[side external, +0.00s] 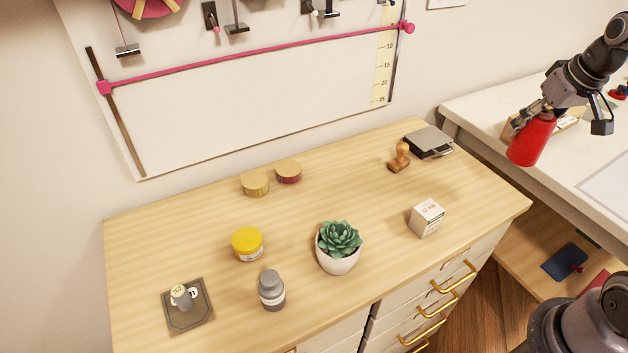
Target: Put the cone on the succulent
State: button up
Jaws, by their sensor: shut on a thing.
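The red cone (532,139) is held in my gripper (545,112) at the upper right of the side external view. My gripper is shut on the cone's upper part, and the wide end of the cone points down and slightly left. The cone is in the air, in front of the white table. The succulent (339,241) is a green rosette plant in a white round pot near the front middle of the wooden cabinet top. My gripper is well to the right of the succulent and higher in the picture.
On the wooden cabinet top (200,235) stand a white box (427,218), a yellow jar (247,244), a grey bottle (271,290), two round tins (255,183), a wooden stamp (399,157) and a dark pad (429,142). A white table (590,165) is at right. Bare wood lies around the succulent.

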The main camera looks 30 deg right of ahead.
jog(key=w+a+r+n+y, duration=0.2)
jog(key=a+r+n, duration=0.15)
jog(key=a, duration=0.65)
jog(key=w+a+r+n+y, duration=0.15)
jog(key=a+n, duration=0.35)
jog(key=a, duration=0.5)
jog(key=w+a+r+n+y, duration=0.1)
jog(key=w+a+r+n, duration=0.2)
jog(key=a, duration=0.6)
jog(key=g, duration=0.1)
send_over(332, 225)
notch_tip(332, 225, down, 7)
jog(key=shift+f+n, duration=0.45)
jog(key=shift+f, duration=1.5)
jog(key=shift+f, duration=0.1)
jog(key=o, duration=1.2)
jog(key=shift+o, duration=0.2)
